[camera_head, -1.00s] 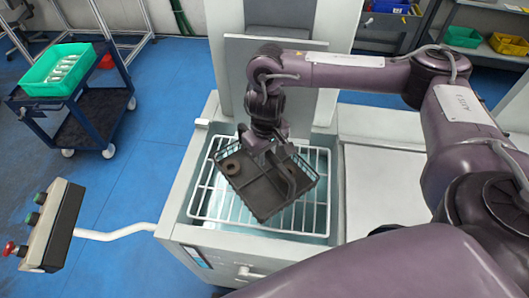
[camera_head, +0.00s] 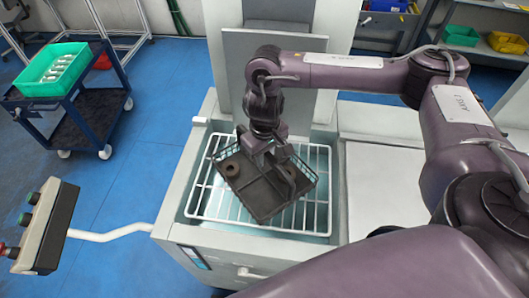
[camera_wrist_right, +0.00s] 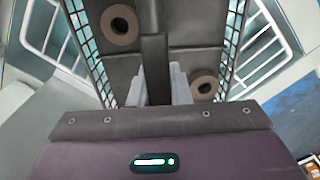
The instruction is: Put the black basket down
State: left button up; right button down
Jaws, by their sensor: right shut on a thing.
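The black basket (camera_head: 257,199) is a shallow mesh-sided tray with a middle divider, over the white wire rack (camera_head: 318,212) in the open machine tub. It is turned at an angle to the rack; I cannot tell whether it touches the wires. My right gripper (camera_head: 275,163) reaches down from behind and is shut on the basket. In the right wrist view, its pale fingers (camera_wrist_right: 158,84) close on the dark divider (camera_wrist_right: 152,42). Two brown rings lie in the basket, one on each side of the divider: one ring (camera_wrist_right: 119,25) and another ring (camera_wrist_right: 203,84). My left gripper is not in view.
The white machine (camera_head: 178,212) has raised tub walls and an upright panel (camera_head: 232,80) behind. A control box (camera_head: 45,227) on a white arm stands at left. A cart (camera_head: 75,105) with a green bin (camera_head: 52,70) is farther back. A flat white top (camera_head: 385,185) lies to the right.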

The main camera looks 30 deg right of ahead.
jog(key=shift+f, duration=0.35)
jog(key=c, duration=1.3)
grip_release()
jog(key=shift+s+f, duration=0.1)
notch_tip(320, 180, up, 8)
jog(key=shift+a+r+p, duration=0.1)
jog(key=shift+p, duration=0.7)
